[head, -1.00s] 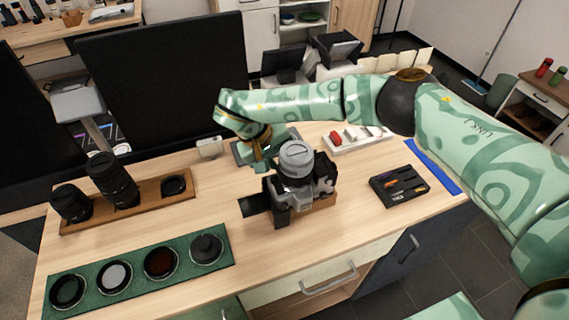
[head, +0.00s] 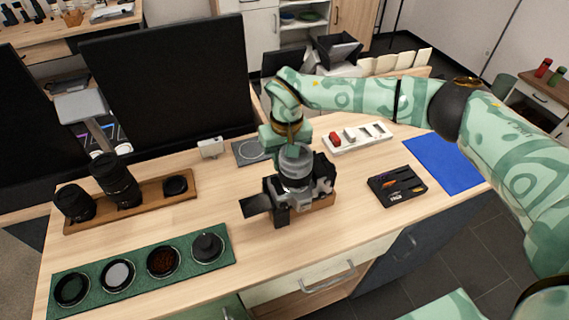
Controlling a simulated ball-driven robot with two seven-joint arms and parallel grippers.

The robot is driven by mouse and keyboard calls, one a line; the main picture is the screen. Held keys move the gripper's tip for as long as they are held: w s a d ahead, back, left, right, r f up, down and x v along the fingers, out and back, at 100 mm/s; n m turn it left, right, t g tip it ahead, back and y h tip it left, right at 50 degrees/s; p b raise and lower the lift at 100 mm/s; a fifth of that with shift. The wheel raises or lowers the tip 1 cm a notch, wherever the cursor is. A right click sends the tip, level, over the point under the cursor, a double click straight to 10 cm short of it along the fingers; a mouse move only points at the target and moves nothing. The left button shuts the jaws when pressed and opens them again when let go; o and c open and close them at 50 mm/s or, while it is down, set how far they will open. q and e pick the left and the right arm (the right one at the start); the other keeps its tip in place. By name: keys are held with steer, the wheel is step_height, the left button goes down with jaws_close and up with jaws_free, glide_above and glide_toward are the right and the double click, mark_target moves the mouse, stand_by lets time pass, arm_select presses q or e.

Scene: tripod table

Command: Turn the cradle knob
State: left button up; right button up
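A camera (head: 297,192) with a large grey cylinder on top (head: 296,160) stands on a low wooden cradle (head: 322,204) in the middle of the table. A small grey knob-like part (head: 323,185) shows at its right side; I cannot tell for certain that it is the cradle knob. My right gripper (head: 289,140) points down just behind the grey cylinder. Its fingertips are hidden by the camera, so I cannot see its opening or any contact. My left gripper is out of view.
A wooden lens rack (head: 150,202) and a green mat (head: 60,268) with several round pieces lie left. A white tray (head: 345,147), a black tool tray (head: 410,192) and a blue mat (head: 440,163) lie right. A dark screen (head: 165,85) stands behind. The front middle of the table is clear.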

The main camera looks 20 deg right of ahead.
steer(key=shift+d+f+y, duration=0.15)
steer(key=shift+y, duration=0.45)
steer(key=shift+d+f+y+b, duration=0.1)
steer(key=shift+f+y+b, duration=0.1)
steer(key=shift+y+b, duration=0.6)
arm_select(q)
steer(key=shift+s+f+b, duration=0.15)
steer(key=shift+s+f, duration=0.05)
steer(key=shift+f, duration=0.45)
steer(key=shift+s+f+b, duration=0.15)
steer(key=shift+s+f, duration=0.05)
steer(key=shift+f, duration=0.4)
arm_select(e)
steer(key=shift+r+y, duration=0.1)
steer(key=shift+y, duration=0.2)
steer(key=shift+s+d+f+y+b, duration=0.15)
steer(key=shift+f+y+b, duration=0.1)
steer(key=shift+y+b, duration=0.85)
steer(key=shift+b, duration=0.35)
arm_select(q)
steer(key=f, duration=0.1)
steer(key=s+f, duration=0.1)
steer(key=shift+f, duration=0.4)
arm_select(e)
steer(key=shift+r, duration=0.1)
steer(key=o, duration=0.7)
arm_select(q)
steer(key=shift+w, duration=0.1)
arm_select(e)
steer(key=shift+r, duration=0.15)
